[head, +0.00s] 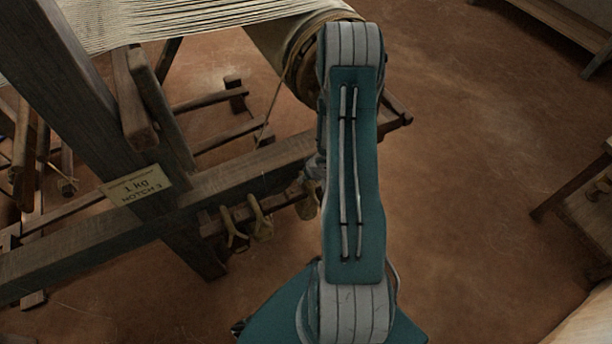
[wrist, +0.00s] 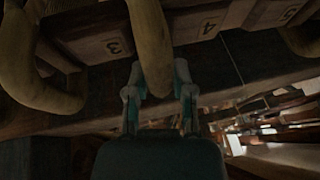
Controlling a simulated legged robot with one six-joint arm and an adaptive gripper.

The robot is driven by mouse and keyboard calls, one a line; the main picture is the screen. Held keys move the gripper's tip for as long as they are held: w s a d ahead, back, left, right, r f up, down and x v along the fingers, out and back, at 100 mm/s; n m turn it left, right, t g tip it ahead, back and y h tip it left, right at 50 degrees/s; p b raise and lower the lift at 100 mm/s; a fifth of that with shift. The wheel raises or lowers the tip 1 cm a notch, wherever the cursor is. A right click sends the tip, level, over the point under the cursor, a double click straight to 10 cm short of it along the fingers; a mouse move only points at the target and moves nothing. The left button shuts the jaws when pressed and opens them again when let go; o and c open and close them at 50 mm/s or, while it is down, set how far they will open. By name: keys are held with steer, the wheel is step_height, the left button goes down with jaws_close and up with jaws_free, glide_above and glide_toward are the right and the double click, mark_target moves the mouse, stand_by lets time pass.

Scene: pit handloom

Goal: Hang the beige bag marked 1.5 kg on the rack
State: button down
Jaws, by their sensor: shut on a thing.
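My gripper (wrist: 159,92) is at the rack in the wrist view. Its two fingers are on either side of a thick tan curved piece (wrist: 151,45), and it is shut on this piece. I cannot tell whether the piece is part of the beige bag or a hook of the rack. No 1.5 kg mark shows. The rack (wrist: 160,33) is a dark wooden bar with plates numbered 3, 4 and 5. In the head view my arm hides most of the gripper, and the rack (head: 213,224) runs along the loom's lower beam.
More tan curved pieces flank my gripper, one at the left (wrist: 38,85) and one at the right (wrist: 303,40). The loom frame (head: 75,90) fills the left of the head view and carries a sign (head: 136,186).

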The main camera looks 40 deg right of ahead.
steer(key=shift+f, duration=0.25)
stand_by(0.8)
steer(key=shift+c, duration=2)
jaws_free()
steer(key=shift+f, duration=0.1)
steer(key=v, duration=1.2)
steer(key=w+a+r+t+h, duration=0.1)
steer(key=w+a+r+h, duration=0.15)
steer(key=r, duration=0.85)
steer(key=w+a+r+h, duration=0.2)
steer(key=r+h, duration=0.2)
steer(key=r, duration=0.7)
steer(key=s+a+r+n+y, duration=0.1)
steer(key=s+a+r, duration=0.2)
steer(key=a, duration=0.4)
steer(key=s+a+r+n+y, duration=0.1)
steer(key=s+a+r+y, duration=0.1)
steer(key=s+a+r, duration=0.2)
steer(key=s+a+r+n+y, duration=0.1)
steer(key=s+a+r+y, duration=0.1)
steer(key=s+a, duration=0.4)
steer(key=a+r, duration=0.1)
steer(key=a, duration=0.2)
steer(key=shift+s+a+r, duration=0.3)
steer(key=shift+s+r, duration=0.05)
steer(key=shift+s, duration=0.05)
